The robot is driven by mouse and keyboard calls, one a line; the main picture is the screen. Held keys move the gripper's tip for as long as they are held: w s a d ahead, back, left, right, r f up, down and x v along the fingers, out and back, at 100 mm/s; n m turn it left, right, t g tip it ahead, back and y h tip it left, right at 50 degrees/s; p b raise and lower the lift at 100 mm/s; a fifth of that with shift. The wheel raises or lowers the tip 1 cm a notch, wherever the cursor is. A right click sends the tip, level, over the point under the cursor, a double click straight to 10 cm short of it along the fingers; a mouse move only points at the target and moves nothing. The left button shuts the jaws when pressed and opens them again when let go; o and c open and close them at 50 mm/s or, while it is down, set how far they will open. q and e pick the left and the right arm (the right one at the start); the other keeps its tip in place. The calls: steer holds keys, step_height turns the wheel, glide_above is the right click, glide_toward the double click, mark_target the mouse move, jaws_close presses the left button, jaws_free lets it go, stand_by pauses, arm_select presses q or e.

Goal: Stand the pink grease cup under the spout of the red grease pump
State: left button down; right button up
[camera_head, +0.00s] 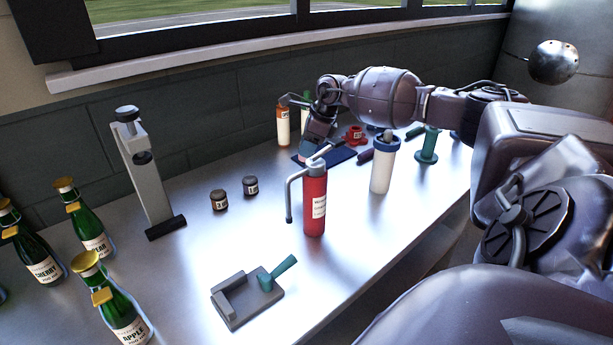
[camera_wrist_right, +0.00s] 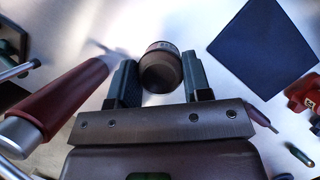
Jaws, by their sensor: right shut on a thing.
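The red grease pump (camera_head: 314,205) stands upright mid-table, its grey spout (camera_head: 289,205) curving out to the left and down. It also shows at the left of the right wrist view (camera_wrist_right: 62,102). My right gripper (camera_head: 309,148) is behind the pump, pointing down. In the right wrist view its two dark fingers (camera_wrist_right: 158,82) are shut on a small round cup (camera_wrist_right: 162,70), which looks brownish pink there. In the head view a bit of pink cup (camera_head: 304,154) shows at the fingertips, apart from the spout. My left gripper is not in view.
A dark blue mat (camera_head: 340,157) lies behind the pump. A white bottle with a blue lid (camera_head: 383,170) stands to the right, a red object (camera_head: 355,134) behind. Two small jars (camera_head: 219,200) and a grey corker stand (camera_head: 148,180) are left.

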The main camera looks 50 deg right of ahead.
step_height(320, 180, down, 10)
steer(key=shift+r, duration=0.1)
stand_by(0.4)
steer(key=shift+b, duration=0.3)
steer(key=shift+f, duration=0.2)
steer(key=o, duration=1)
steer(key=shift+c, duration=0.2)
